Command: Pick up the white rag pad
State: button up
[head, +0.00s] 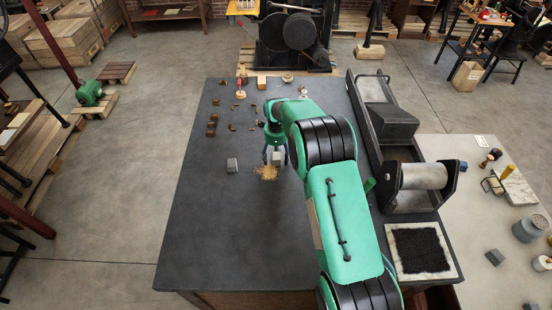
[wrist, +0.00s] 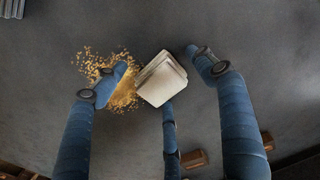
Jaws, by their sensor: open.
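The white rag pad (wrist: 162,82) is a small pale stack of folded layers, turned at an angle, in the wrist view. It lies between the spread blue fingers of my gripper (wrist: 158,66). One finger is to its left, one to its right, and a third reaches its lower edge. Whether that third finger touches the pad cannot be told. In the head view my gripper (head: 275,153) points down at the dark table, with the pad (head: 277,158) partly hidden between its fingers.
Yellowish crumbs (head: 266,173) are scattered beside the pad, under the left finger. A grey block (head: 232,165) stands to the left on the dark table (head: 215,230). Small brown blocks (head: 212,124) lie further back. A press with a roller (head: 424,176) is at the right. The front left tabletop is clear.

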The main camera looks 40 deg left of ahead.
aim_at(276, 155)
jog(key=shift+c, duration=0.6)
jog(key=c, duration=1.2)
jog(key=shift+r, duration=0.1)
jog(key=shift+r, duration=1.45)
jog(key=shift+r+b, duration=0.3)
jog(key=s+d, duration=0.3)
jog(key=d, duration=0.1)
jog(key=s+d+r, duration=0.1)
jog(key=s+d, duration=0.2)
jog(key=d, duration=0.1)
jog(key=s+d+b, duration=0.1)
jog(key=s+d, duration=0.2)
jog(key=d, duration=0.2)
jog(key=shift+s+r, duration=0.15)
jog(key=shift+r, duration=0.05)
